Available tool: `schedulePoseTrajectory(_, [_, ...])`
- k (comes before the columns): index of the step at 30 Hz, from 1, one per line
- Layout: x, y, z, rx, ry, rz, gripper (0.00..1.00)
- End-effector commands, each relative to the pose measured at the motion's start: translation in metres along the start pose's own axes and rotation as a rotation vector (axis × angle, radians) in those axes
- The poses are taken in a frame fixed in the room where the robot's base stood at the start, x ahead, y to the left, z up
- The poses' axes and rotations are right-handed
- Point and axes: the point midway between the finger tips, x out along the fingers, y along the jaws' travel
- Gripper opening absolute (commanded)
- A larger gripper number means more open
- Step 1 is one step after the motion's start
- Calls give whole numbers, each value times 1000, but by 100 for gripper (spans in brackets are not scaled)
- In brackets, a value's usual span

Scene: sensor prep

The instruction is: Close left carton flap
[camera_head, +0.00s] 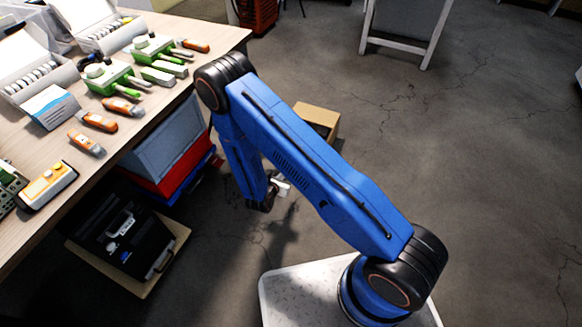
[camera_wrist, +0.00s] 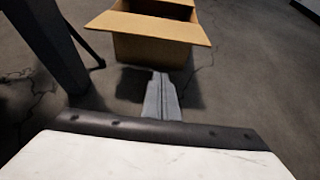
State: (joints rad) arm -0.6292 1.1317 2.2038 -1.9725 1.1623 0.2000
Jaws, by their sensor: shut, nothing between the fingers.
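The carton (camera_wrist: 155,49) is a brown cardboard box on the floor, at the top of the wrist view. A wide flap (camera_wrist: 148,27) sticks outward along its near top edge, and part of the dark inside shows behind it. I cannot tell which flap is the left one. In the head view the carton (camera_head: 318,118) is partly hidden behind my blue arm. My gripper (camera_wrist: 160,76) is shut and empty, its grey fingers pointing toward the carton's near side, seemingly apart from it. In the head view my gripper (camera_head: 282,187) shows small beside the arm.
A workbench (camera_head: 205,32) with tools and cases stands at the left. Under it are a grey bin (camera_head: 165,145) and a black case (camera_head: 125,235). A table leg (camera_wrist: 48,40) stands left of the carton in the wrist view. The floor at right is open.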

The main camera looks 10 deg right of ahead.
Motion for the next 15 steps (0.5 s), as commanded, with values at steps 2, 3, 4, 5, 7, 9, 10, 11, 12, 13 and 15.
schedulePoseTrajectory(2, [8, -1, 0, 2, 0, -2, 0])
schedulePoseTrajectory(3, [12, -1, 1, 2, 0, -3, 0])
schedulePoseTrajectory(4, [16, -1, 1, 2, 0, -3, 0])
schedulePoseTrajectory(5, [21, -2, 1, 3, -1, -4, 0])
schedulePoseTrajectory(7, [33, -1, 1, 3, -1, -4, 0])
schedulePoseTrajectory(9, [45, -2, 1, 2, -1, -5, 0])
schedulePoseTrajectory(10, [50, -2, 1, 2, -1, -4, 0])
schedulePoseTrajectory(11, [55, -1, 1, 3, -1, -4, 0])
schedulePoseTrajectory(12, [62, -1, 1, 4, -1, -5, 0])
schedulePoseTrajectory(13, [67, -2, 1, 3, -1, -4, 0])
schedulePoseTrajectory(15, [78, -2, 1, 3, -1, -4, 0])
